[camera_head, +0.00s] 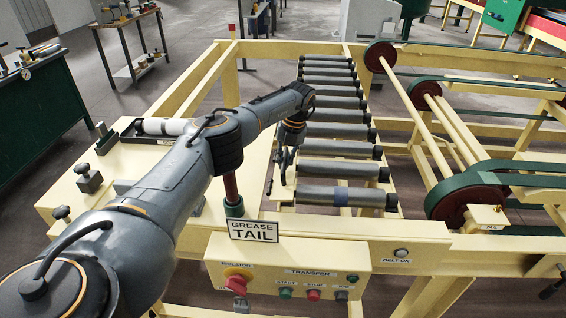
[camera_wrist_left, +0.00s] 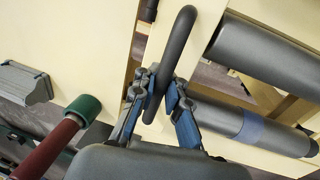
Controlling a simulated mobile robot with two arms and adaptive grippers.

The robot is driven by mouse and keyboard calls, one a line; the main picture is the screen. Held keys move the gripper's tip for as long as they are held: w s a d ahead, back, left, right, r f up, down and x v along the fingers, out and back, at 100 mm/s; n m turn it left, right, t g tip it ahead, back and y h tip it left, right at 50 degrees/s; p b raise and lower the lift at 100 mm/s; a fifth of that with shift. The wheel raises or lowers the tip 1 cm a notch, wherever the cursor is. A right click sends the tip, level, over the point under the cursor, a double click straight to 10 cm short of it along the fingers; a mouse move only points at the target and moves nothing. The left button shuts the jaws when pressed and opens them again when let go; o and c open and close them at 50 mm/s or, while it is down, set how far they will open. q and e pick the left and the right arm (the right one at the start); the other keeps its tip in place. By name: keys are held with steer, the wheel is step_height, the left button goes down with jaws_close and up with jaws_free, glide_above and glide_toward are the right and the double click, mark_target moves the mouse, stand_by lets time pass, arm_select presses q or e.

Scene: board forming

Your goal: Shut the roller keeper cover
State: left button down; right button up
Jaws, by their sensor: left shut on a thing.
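My left gripper (camera_head: 283,158) reaches over the near left end of the roller row, fingers pointing down. In the left wrist view, its fingers (camera_wrist_left: 158,92) are shut on a dark looped handle (camera_wrist_left: 176,45). The handle stands over a cream surface, likely the roller keeper cover (camera_wrist_left: 190,58); where the cover ends and the frame begins is unclear. Grey rollers (camera_head: 334,147) lie in a row to the right. The nearest roller has a blue band (camera_head: 341,196), which also shows in the left wrist view (camera_wrist_left: 250,128). My right gripper is not in view.
A red post with a green collar (camera_head: 234,207) stands close to my left arm, behind the GREASE TAIL sign (camera_head: 254,231). A control panel (camera_head: 290,277) with buttons is at the front. Belt pulleys (camera_head: 468,195) stand to the right. A white cylinder (camera_head: 163,127) lies at the left.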

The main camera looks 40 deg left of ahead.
arm_select(q)
steer(key=shift+w+d+r, duration=0.15)
steer(key=shift+w+d, duration=0.15)
steer(key=shift+d, duration=0.1)
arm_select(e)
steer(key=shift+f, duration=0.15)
arm_select(q)
steer(key=c, duration=1.4)
jaws_free()
steer(key=shift+d, duration=0.1)
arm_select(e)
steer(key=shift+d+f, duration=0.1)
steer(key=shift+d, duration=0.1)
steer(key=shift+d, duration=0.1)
arm_select(q)
steer(key=r, duration=0.4)
steer(key=d+r, duration=0.1)
steer(key=r, duration=0.2)
steer(key=w+d+r, duration=0.1)
steer(key=r, duration=0.3)
steer(key=shift+w+d+r, duration=0.1)
steer(key=shift+r, duration=0.25)
steer(key=shift+f, duration=0.1)
